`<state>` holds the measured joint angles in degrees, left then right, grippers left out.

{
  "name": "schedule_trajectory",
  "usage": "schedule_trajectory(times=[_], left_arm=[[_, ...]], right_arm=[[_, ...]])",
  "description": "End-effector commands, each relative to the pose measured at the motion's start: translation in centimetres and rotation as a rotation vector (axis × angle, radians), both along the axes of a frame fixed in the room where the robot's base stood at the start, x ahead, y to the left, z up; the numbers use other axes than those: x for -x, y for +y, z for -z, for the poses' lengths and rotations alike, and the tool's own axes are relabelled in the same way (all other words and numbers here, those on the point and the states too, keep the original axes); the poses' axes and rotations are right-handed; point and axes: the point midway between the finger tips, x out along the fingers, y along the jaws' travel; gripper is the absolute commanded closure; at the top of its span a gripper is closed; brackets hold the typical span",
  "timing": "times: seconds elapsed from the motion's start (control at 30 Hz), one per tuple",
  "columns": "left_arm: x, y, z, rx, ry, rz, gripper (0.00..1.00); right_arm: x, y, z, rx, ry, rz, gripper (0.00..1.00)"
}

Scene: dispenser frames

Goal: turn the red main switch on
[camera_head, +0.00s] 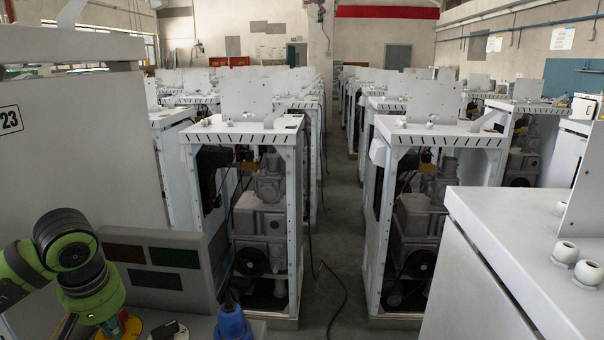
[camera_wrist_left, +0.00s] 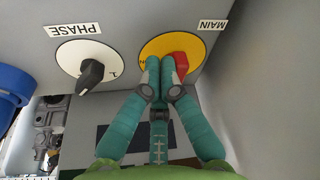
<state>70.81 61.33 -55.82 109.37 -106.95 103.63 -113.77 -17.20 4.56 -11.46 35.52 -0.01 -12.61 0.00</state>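The red main switch (camera_wrist_left: 180,66) is a red knob on a round yellow plate (camera_wrist_left: 152,45), under an upside-down MAIN label (camera_wrist_left: 212,23) in the left wrist view. In the head view the red knob (camera_head: 132,325) shows low at the left. My left gripper (camera_wrist_left: 160,65) has its teal fingers close together, tips right beside the knob and covering part of it. I see no knob between the fingers; contact cannot be told. In the head view my left arm reaches down there, with the fingers mostly hidden. My right gripper is not in view.
A black PHASE knob (camera_wrist_left: 91,73) on a white plate sits beside the main switch. A blue connector (camera_head: 232,323) stands up near the panel. A grey box (camera_head: 165,262) with coloured panels is just behind. White dispenser frames (camera_head: 294,190) stand in rows beyond.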

Motion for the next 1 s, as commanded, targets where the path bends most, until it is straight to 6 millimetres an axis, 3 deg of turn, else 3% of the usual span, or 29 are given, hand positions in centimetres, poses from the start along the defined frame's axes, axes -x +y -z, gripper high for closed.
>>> schedule_trajectory(times=[0.5, 1.0], left_arm=[[0.5, 1.6, 0.0, -0.005, 0.000, -0.006, 1.00], [0.5, 1.8, 0.0, -0.004, 0.000, -0.006, 1.00]], right_arm=[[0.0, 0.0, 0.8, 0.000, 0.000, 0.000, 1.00], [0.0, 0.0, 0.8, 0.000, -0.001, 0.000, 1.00]])
